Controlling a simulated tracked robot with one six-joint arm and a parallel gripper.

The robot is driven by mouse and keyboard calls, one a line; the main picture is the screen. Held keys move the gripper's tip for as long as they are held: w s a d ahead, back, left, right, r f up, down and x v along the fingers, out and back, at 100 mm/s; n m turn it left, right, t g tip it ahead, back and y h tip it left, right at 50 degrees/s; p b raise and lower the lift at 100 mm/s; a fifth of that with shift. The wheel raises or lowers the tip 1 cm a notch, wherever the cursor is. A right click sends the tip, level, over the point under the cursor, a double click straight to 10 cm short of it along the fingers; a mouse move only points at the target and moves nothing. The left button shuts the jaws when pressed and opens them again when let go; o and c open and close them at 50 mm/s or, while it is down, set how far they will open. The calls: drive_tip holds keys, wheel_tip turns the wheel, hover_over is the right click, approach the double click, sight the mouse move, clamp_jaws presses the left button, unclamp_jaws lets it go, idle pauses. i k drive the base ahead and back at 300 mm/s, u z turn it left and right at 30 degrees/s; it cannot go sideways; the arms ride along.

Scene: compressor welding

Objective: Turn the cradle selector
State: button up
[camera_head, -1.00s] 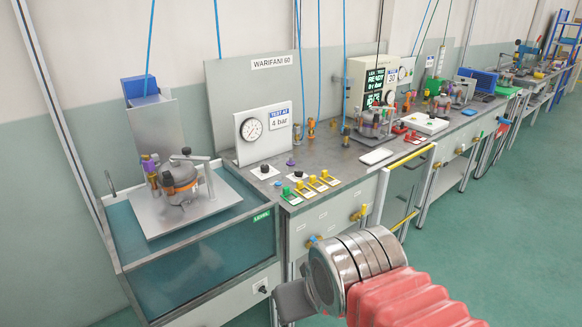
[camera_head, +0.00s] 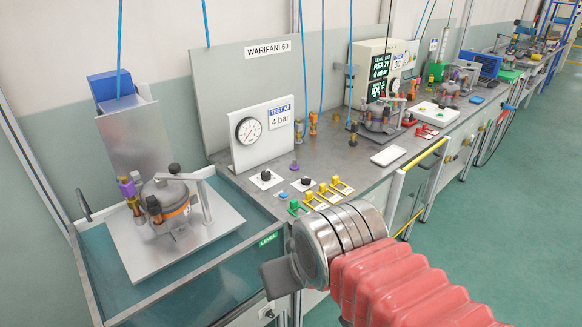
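Two black rotary knobs on white plates stand on the bench top: a left knob (camera_head: 266,175) and a right knob (camera_head: 306,181). No readable label tells which is the cradle selector. A cradle-like fixture (camera_head: 165,202) with a clamped compressor stands on a plate over the water tank at left. My arm's metal wrist and red bellows come in from the lower right. A dark grey part at its end, seemingly my gripper (camera_head: 280,277), is below and in front of the knobs, apart from them. Its fingers cannot be made out.
The tank (camera_head: 90,283) has a raised rim. A white tray (camera_head: 388,156) lies farther right. Green floor (camera_head: 495,220) is clear at right.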

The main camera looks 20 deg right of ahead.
sight(304, 181)
drive_tip(key=z, duration=0.05)
drive_tip(key=i, duration=0.9)
